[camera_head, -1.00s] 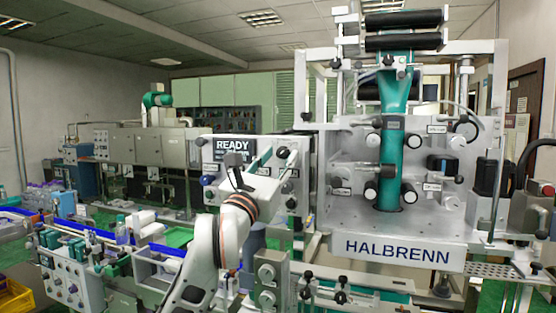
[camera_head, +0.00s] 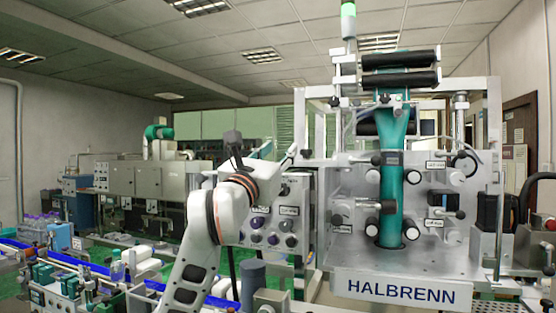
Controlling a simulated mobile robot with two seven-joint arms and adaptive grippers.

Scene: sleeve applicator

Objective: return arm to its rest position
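My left arm (camera_head: 208,235) rises from the bottom, left of the middle, white with dark joint bands. No held object can be made out. The arm hides part of the panel, including the READY screen. The sleeve machine (camera_head: 402,290), marked HALBRENN, stands to the right with a green sleeve web (camera_head: 391,205) running down its middle. My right gripper is not in view.
A conveyor with a blue edge (camera_head: 88,264) and small bottles (camera_head: 40,222) runs along the lower left. A grey cylinder (camera_head: 253,284) stands close to the right of my arm. A grey machine line (camera_head: 140,178) stands further back. Open air lies above the gripper.

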